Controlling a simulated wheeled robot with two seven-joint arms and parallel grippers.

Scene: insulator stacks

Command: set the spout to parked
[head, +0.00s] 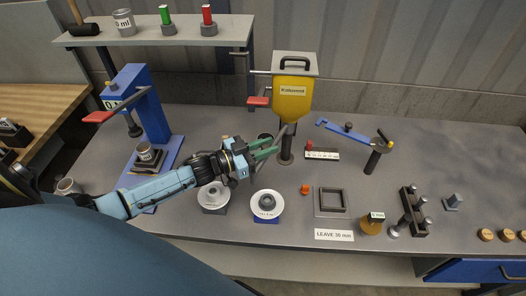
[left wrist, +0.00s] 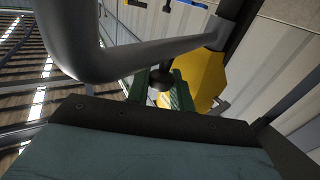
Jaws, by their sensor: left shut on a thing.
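The yellow hopper (head: 292,100) stands on a dark post at the back of the table. A grey tube, which appears to be its spout (head: 281,137), slants down from beneath it toward my left gripper. My left gripper (head: 267,149) has green fingers and is at the lower end of this tube. In the left wrist view the bent grey spout (left wrist: 150,55) passes close to the camera. The green fingers (left wrist: 160,92) are shut on a dark round knob (left wrist: 160,80) there. Whether the knob joins the spout is hidden. My right gripper is out of view.
A blue press (head: 148,105) stands at left. Two pale discs, one left (head: 213,195) and one right (head: 267,206), are in front of my gripper. A blue arm on a post (head: 350,131), a square frame (head: 333,202) and a dark rack (head: 413,212) stand at right.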

